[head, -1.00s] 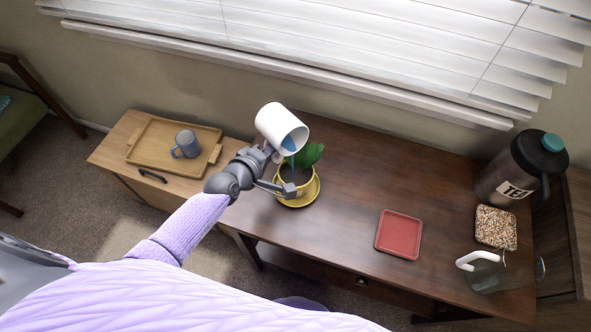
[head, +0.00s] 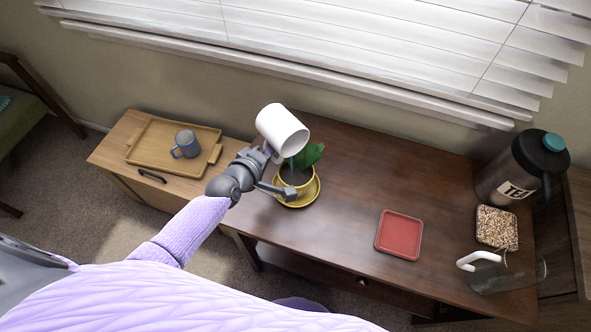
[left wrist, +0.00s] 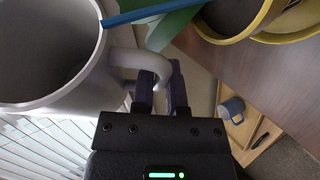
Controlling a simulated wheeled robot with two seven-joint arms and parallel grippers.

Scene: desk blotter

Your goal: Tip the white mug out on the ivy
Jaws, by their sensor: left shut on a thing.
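The white mug (head: 281,130) is tipped far over above the ivy (head: 308,155), its mouth facing down and right. My left gripper (head: 270,153) is shut on its handle, which shows between the fingers in the left wrist view (left wrist: 145,62). A thin blue stream (left wrist: 150,12) leaves the mug's rim. The mug's visible inner wall looks bare. The ivy has large green leaves and stands in a yellow pot (head: 284,184) on a yellow saucer (head: 302,203). The mug is above the pot and apart from it. My right gripper is not in view.
A wooden tray (head: 147,139) with a blue-grey mug (head: 186,144) is on the lower cabinet at left. A red square dish (head: 399,234), a granular square block (head: 497,228), a glass jug (head: 492,274) and a dark TEA flask (head: 515,170) are at right. The desk's middle is clear.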

